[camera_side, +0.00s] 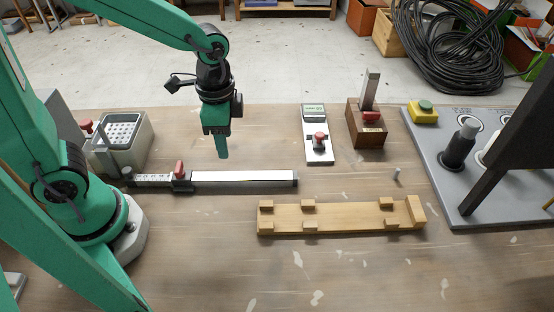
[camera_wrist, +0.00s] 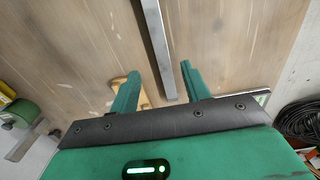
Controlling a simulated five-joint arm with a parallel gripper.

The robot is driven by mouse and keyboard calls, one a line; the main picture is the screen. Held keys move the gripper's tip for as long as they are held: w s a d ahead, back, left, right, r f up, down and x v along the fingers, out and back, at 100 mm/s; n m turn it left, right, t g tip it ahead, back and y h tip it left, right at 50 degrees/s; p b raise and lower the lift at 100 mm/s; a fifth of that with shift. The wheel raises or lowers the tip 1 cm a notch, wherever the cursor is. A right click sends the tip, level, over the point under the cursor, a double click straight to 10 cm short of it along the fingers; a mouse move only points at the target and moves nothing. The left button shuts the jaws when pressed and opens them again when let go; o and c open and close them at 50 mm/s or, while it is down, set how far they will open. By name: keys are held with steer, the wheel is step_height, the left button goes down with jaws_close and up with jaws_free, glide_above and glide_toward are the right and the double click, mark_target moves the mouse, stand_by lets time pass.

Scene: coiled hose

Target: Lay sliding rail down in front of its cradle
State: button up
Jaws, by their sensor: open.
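The sliding rail (camera_side: 243,178) is a long pale bar with a dark end, a scaled section and a red knob (camera_side: 180,169) at its left. It lies flat on the table behind the wooden cradle (camera_side: 341,228), slightly to its left. The cradle has several small blocks and a taller end block at right. My gripper (camera_side: 222,155) is open and empty above the rail, fingers pointing down. In the wrist view the rail (camera_wrist: 156,45) runs between the open fingertips (camera_wrist: 160,70), apart from both. A bit of light wood shows near the left finger, partly hidden.
Behind stand a device with a red knob (camera_side: 318,140), a wooden block with a metal upright (camera_side: 367,122) and a grey basket (camera_side: 123,140). A small peg (camera_side: 397,174) stands behind the cradle. The table front is clear.

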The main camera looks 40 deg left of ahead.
steer(key=s+a+r+n+t, duration=0.2)
steer(key=s+a+r+n, duration=0.1)
steer(key=r, duration=0.3)
steer(key=s+a+r+n+t, duration=0.3)
steer(key=a+r+n, duration=0.2)
steer(key=r+n, duration=0.1)
steer(key=shift+t, duration=0.3)
steer(key=shift+r, duration=0.1)
stand_by(1.1)
